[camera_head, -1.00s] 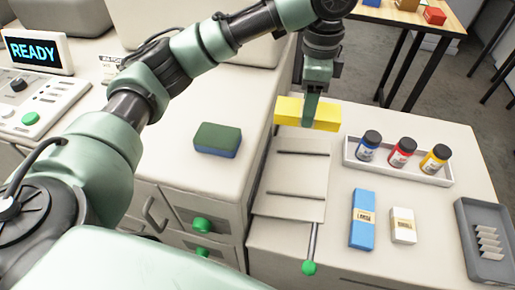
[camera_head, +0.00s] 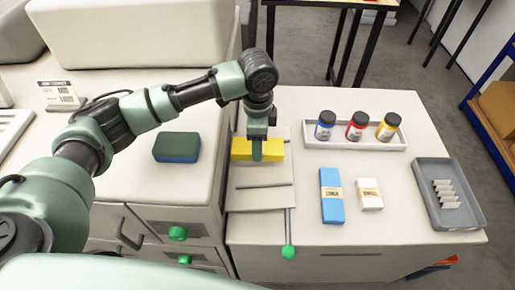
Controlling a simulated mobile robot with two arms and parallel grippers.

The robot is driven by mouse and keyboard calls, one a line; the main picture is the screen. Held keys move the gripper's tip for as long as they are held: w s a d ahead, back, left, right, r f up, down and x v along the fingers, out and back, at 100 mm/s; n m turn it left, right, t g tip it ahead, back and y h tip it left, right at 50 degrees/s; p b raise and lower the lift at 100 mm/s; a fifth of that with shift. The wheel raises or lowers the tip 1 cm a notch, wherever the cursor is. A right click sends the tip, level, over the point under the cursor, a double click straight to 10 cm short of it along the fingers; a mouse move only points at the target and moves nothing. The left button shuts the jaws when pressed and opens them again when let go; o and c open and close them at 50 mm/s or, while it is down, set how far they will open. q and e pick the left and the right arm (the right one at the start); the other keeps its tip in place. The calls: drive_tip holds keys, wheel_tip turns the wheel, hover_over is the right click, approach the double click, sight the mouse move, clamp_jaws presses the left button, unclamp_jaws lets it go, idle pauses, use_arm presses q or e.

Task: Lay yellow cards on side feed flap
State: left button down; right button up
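A yellow pack of cards (camera_head: 240,148) is at the upper part of the side feed flap (camera_head: 258,199), a pale panel with dark bars across it. My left gripper (camera_head: 258,155) reaches down from above and is shut on the yellow pack, with one finger in front of it. I cannot tell whether the pack touches the flap or is held just above it. A rod with a green knob (camera_head: 289,252) runs along the flap's right side. My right gripper is not in view.
Right of the flap lie a blue "LARGE" pack (camera_head: 331,196) and a white "SMALL" pack (camera_head: 369,194). A white tray (camera_head: 355,144) holds three ink bottles. A grey tray (camera_head: 470,215) holds pale pieces. A green-and-blue block (camera_head: 177,147) sits on the machine at left.

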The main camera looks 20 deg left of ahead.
use_arm(q)
wheel_tip(320, 180, down, 3)
drive_tip(key=shift+f, duration=0.2)
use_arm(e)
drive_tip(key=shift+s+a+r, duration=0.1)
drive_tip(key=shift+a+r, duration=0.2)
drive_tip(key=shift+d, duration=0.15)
use_arm(q)
drive_tip(key=shift+f+p, duration=0.35)
drive_tip(key=shift+f, duration=0.2)
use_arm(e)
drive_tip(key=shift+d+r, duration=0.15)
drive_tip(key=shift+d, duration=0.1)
use_arm(q)
drive_tip(key=c, duration=0.5)
unclamp_jaws()
wheel_tip(320, 180, up, 13)
drive_tip(key=b, duration=0.2)
drive_tip(key=shift+r+b, duration=0.1)
drive_tip(key=shift+b, duration=0.25)
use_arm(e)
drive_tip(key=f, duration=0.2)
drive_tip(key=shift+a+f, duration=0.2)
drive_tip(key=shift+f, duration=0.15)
